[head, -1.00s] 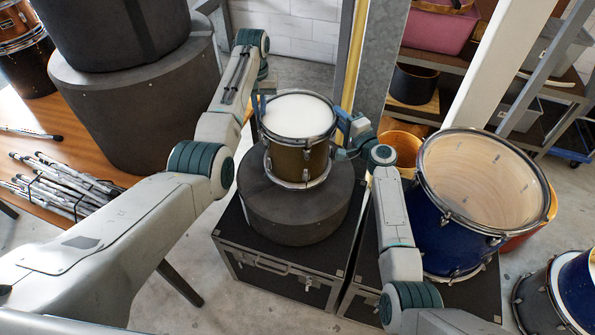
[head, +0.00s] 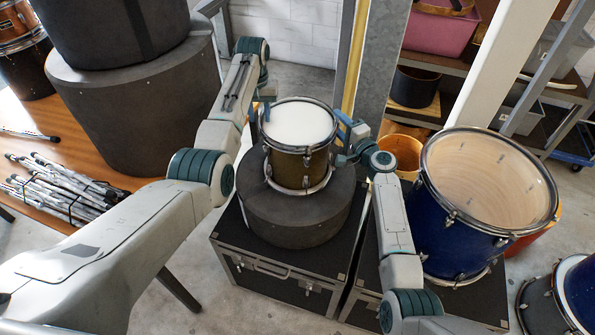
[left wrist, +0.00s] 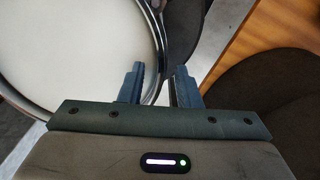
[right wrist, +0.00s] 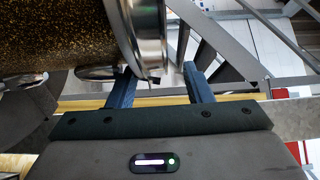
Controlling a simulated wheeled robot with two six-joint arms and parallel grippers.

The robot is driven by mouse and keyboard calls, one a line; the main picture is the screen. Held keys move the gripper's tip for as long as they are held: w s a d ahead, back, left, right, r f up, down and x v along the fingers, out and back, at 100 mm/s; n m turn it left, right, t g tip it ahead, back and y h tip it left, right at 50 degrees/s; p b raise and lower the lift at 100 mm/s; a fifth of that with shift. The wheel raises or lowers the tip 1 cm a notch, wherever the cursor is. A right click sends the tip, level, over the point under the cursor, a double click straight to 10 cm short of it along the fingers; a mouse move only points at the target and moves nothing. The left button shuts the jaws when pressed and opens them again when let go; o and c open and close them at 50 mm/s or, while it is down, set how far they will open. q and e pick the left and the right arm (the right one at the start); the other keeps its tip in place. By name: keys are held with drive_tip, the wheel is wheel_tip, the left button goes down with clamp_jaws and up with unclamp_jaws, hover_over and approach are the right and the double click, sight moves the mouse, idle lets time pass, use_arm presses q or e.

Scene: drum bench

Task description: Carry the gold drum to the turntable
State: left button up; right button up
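The gold drum (head: 297,168), with a white head and chrome rims, stands upright on a dark round block (head: 295,222) on a black case. I cannot tell whether this block is the turntable. My left gripper (head: 262,110) is at the drum's upper left rim. My right gripper (head: 343,130) is at the right rim. In the right wrist view its fingers (right wrist: 158,90) are apart, with the chrome rim (right wrist: 148,35) near the left finger.
A large blue drum (head: 447,215) stands close to my right forearm. A big dark cylinder (head: 135,110) stands on the wooden table (head: 20,115) at left, near several metal stands (head: 60,190). A grey post (head: 378,70) rises behind the gold drum.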

drive_tip(key=shift+f, duration=0.15)
use_arm(q)
drive_tip(key=shift+w+r, duration=0.1)
drive_tip(key=shift+r, duration=0.15)
wheel_tip(320, 180, up, 12)
drive_tip(key=shift+f, duration=0.2)
use_arm(e)
drive_tip(key=v, duration=1.2)
use_arm(q)
drive_tip(key=shift+s+f, duration=0.1)
drive_tip(key=shift+s, duration=0.1)
